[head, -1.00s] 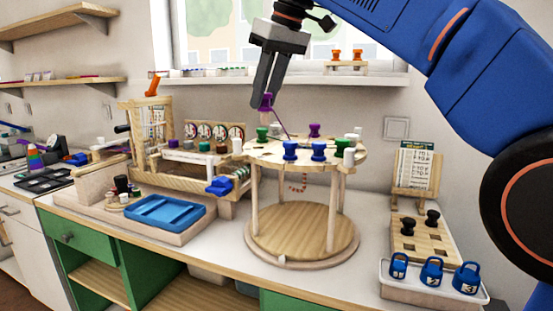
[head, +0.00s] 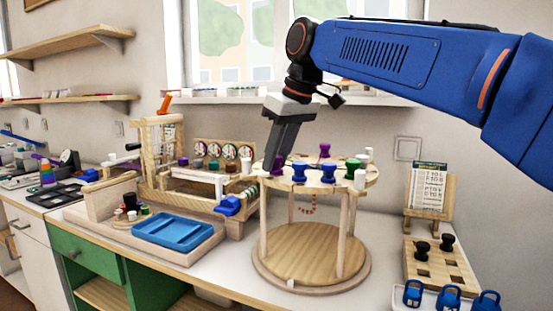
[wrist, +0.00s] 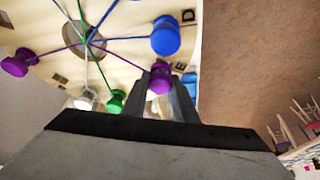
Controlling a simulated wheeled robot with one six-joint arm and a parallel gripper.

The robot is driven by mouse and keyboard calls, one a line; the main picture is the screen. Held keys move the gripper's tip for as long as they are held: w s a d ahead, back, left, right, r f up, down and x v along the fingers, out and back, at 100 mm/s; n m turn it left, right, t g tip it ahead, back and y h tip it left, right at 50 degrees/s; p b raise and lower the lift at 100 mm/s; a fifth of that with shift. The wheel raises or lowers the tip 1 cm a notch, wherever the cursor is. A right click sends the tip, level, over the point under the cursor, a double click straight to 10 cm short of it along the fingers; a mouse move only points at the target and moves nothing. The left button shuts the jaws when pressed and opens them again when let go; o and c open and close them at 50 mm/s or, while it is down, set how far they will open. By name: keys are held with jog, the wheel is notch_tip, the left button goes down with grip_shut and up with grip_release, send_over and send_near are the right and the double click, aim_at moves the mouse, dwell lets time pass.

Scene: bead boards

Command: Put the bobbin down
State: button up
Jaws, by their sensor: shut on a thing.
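My gripper (head: 274,163) is shut on a purple bobbin (head: 278,166) at the left edge of the round wooden stand's top disc (head: 314,184). In the wrist view the same bobbin (wrist: 160,79) sits between the two fingers, near the disc's slotted, lettered rim. A thread runs from it towards the disc's centre. I cannot tell whether the bobbin touches the disc. Another purple bobbin (head: 325,150), two blue bobbins (head: 299,172), a green bobbin (head: 352,165) and white ones (head: 360,179) stand around the rim. Part of the disc's left side is hidden behind my fingers.
A wooden loom frame (head: 160,150) and a blue tray (head: 172,231) stand to the left. A wooden peg board (head: 440,262) with black knobs, a card stand (head: 428,187) and blue numbered weights (head: 412,294) are to the right.

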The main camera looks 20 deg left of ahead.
jog(key=shift+f, duration=0.2)
jog(key=o, duration=1)
jog(key=shift+o, duration=0.2)
jog(key=v, duration=1.2)
